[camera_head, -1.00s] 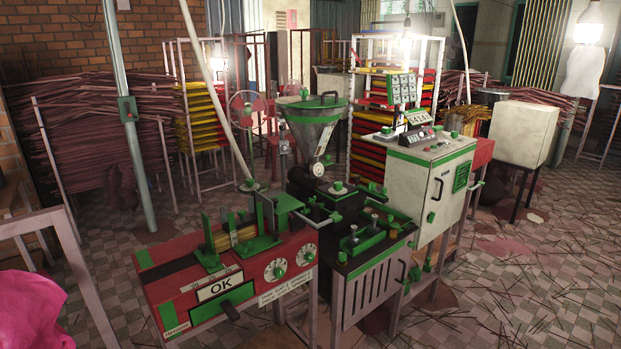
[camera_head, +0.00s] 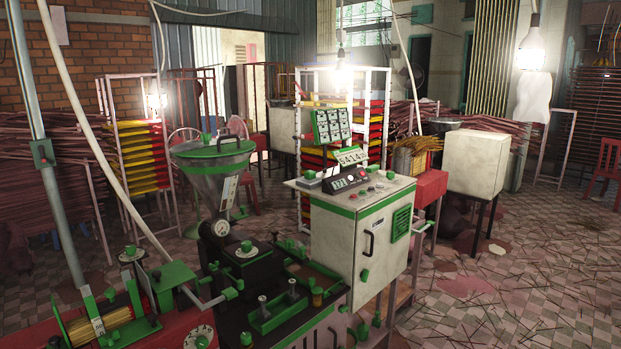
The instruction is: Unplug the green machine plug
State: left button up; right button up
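A green and black machine (camera_head: 255,290) with a metal funnel hopper (camera_head: 213,180) stands at the lower middle. Its hopper has a green rim and a round gauge sits below it. Joined at its left is a red machine with green fittings (camera_head: 115,315), cut off by the lower edge. A white cabinet with green trim (camera_head: 365,235) stands behind to the right. A small green box (camera_head: 42,153) is fixed to a grey pole at the left. I cannot make out which part is the green machine plug. Neither gripper is in view.
White racks with yellow and red trays (camera_head: 140,165) stand behind. A white box on dark legs (camera_head: 475,165) and a red stand (camera_head: 430,187) are at right. Pale cables hang from above. The tiled floor (camera_head: 540,290) at right is open, strewn with thin sticks.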

aim_at(309, 175)
jog(key=u, duration=0.25)
jog(key=i+l+u, duration=0.25)
jog(key=u, duration=0.2)
jog(key=i+l+u, duration=0.2)
jog(key=l+u, duration=0.25)
jog(key=i+l, duration=0.15)
jog(key=l, duration=0.25)
jog(key=i+l+u, duration=0.1)
jog(key=l, duration=0.3)
jog(key=i+l, duration=0.2)
jog(key=l, duration=0.2)
jog(key=i+l+u, duration=0.1)
jog(key=l, duration=0.35)
jog(key=i+l, duration=0.15)
jog(key=l, duration=0.25)
jog(key=i+l+u, duration=0.1)
jog(key=l, duration=0.35)
